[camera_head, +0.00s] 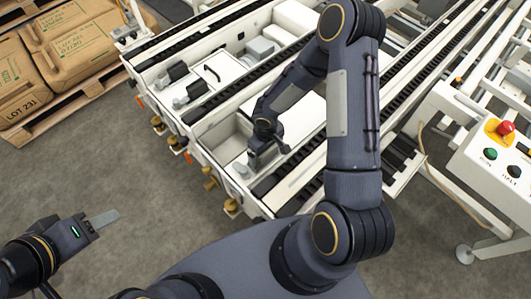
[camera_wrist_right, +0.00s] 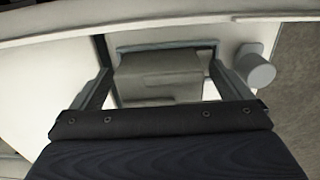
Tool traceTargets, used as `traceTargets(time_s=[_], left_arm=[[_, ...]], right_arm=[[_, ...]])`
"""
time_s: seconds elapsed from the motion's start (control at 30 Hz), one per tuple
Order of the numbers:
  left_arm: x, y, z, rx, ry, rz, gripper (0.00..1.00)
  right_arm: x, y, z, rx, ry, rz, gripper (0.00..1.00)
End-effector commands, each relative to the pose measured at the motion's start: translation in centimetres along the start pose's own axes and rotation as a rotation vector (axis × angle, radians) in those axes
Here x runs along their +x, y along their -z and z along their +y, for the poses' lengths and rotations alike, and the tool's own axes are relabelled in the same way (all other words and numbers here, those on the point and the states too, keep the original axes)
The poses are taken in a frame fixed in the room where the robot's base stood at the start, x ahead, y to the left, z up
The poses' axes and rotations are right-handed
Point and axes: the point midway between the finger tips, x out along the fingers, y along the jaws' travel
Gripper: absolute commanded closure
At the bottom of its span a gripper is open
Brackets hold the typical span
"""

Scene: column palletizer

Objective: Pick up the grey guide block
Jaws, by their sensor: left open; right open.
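A grey guide block (camera_wrist_right: 160,76) shows in the right wrist view, between the two fingers of my right gripper (camera_wrist_right: 158,55). The fingers stand apart on either side of it, with a gap visible at each side. In the head view my right gripper (camera_head: 267,152) reaches down into the near compartment of the white machine, and it hides most of what lies under it. My left gripper (camera_head: 103,219) is open and empty over the floor at the lower left, far from the block.
The white machine's wall (camera_head: 190,140) surrounds the compartment closely. A round grey knob (camera_wrist_right: 256,70) sits right of the fingers. Black latches (camera_head: 188,92) and grey fittings fill neighbouring compartments. A control box (camera_head: 490,150) stands at the right. Sacks (camera_head: 68,45) lie on a pallet.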

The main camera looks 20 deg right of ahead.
Motion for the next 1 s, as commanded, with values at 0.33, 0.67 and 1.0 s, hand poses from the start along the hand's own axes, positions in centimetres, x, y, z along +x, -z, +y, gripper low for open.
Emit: traceTargets(time_s=[0.33, 0.67, 1.0], left_arm=[[0.0, 0.0, 0.0, 0.000, 0.000, 0.000, 0.52], [0.0, 0.0, 0.0, 0.000, 0.000, 0.000, 0.52], [-0.6, 0.3, 0.2, 0.000, 0.000, 0.000, 0.52]], right_arm=[[-0.1, 0.0, 0.0, 0.000, 0.000, 0.000, 0.33], [-0.1, 0.0, 0.0, 0.000, 0.000, 0.000, 0.52], [-2.5, 0.1, 0.0, 0.002, -0.001, 0.003, 0.52]])
